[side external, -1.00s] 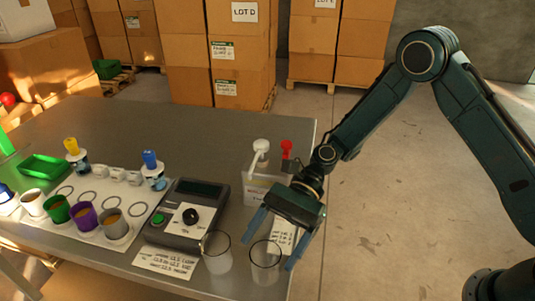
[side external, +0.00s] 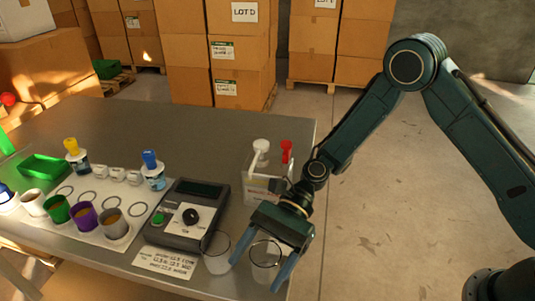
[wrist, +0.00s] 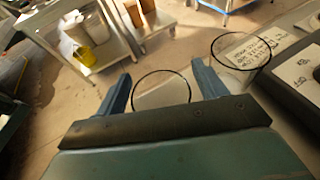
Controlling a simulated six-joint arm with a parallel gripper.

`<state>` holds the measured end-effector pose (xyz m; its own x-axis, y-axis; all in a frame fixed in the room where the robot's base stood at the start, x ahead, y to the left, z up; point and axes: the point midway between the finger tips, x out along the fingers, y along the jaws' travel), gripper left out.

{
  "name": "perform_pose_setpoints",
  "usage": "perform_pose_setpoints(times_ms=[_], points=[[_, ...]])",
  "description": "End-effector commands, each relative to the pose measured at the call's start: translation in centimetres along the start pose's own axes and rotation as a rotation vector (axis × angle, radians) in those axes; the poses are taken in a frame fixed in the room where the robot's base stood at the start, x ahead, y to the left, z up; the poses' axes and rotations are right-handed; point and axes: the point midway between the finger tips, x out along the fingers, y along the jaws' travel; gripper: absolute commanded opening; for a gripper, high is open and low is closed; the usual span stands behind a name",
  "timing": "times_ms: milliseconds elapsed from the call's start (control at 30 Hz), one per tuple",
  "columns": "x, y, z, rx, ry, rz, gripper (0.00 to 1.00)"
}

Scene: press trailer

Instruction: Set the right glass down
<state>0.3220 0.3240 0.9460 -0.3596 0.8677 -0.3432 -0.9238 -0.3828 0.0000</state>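Two clear empty glasses stand upright near the front edge of the metal table. The right glass (side external: 265,255) is partly hidden by my gripper (side external: 262,268). My gripper is open, with its blue fingers pointing down on either side of this glass. In the wrist view the round rim of the right glass (wrist: 162,74) lies between my spread fingers (wrist: 162,80); I cannot tell if either finger touches it. The left glass (side external: 216,258) stands just left of my gripper, and its rim (wrist: 240,36) shows in the wrist view.
Several filled cups sit on a white mat (side external: 88,232) further left.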

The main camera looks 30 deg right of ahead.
Motion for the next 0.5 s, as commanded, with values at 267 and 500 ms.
perform_pose_setpoints(times_ms=[267,500], points=[[-0.02,-0.01,0.04,-0.001,-0.001,0.000,0.21],[-0.04,-0.01,0.09,-0.001,-0.001,0.000,0.21]])
